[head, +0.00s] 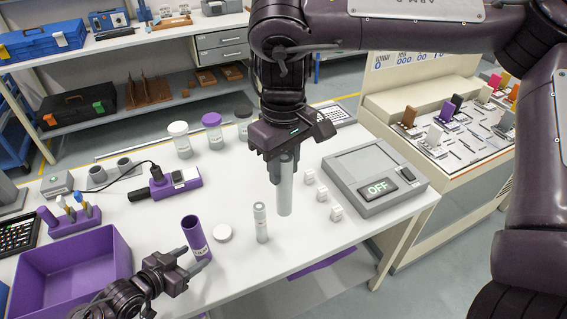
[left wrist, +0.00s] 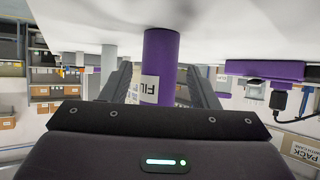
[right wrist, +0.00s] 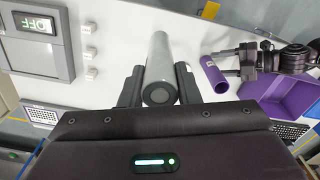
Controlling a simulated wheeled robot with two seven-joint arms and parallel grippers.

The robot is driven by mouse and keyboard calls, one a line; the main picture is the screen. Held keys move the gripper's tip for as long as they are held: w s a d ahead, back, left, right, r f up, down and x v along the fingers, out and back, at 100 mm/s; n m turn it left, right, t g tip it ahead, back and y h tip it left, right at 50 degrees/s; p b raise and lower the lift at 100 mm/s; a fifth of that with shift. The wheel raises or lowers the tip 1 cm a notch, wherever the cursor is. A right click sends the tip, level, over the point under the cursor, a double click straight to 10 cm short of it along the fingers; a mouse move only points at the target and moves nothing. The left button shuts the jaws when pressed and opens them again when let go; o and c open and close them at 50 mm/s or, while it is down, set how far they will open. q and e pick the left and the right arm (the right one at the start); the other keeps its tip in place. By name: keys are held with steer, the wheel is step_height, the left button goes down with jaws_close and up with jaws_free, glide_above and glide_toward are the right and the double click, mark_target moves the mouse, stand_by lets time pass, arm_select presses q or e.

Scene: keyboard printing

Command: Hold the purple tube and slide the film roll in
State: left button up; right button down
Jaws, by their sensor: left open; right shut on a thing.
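The purple tube (head: 194,232) stands upright near the front of the white table with a white label on its side. My left gripper (head: 196,258) is open with its fingers on either side of the tube; in the left wrist view the tube (left wrist: 161,62) is between the fingers. The film roll, a grey cylinder (head: 285,195), is held upright by my right gripper (head: 283,156), which is shut on it. The right wrist view shows the roll (right wrist: 159,70) between the fingers. The roll is to the right of the tube and apart from it.
A small grey-white canister (head: 261,222) and a round white lid (head: 222,233) are between tube and roll. A purple bin (head: 75,268) is at the left front. White cubes (head: 322,193) and a device reading OFF (head: 345,165) are to the right. Capped jars (head: 179,138) stand behind.

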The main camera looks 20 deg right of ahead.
mark_target(195, 255)
arm_select(q)
steer(key=shift+b+x, duration=0.8)
steer(key=shift+x, duration=0.95)
steer(key=c, duration=0.6)
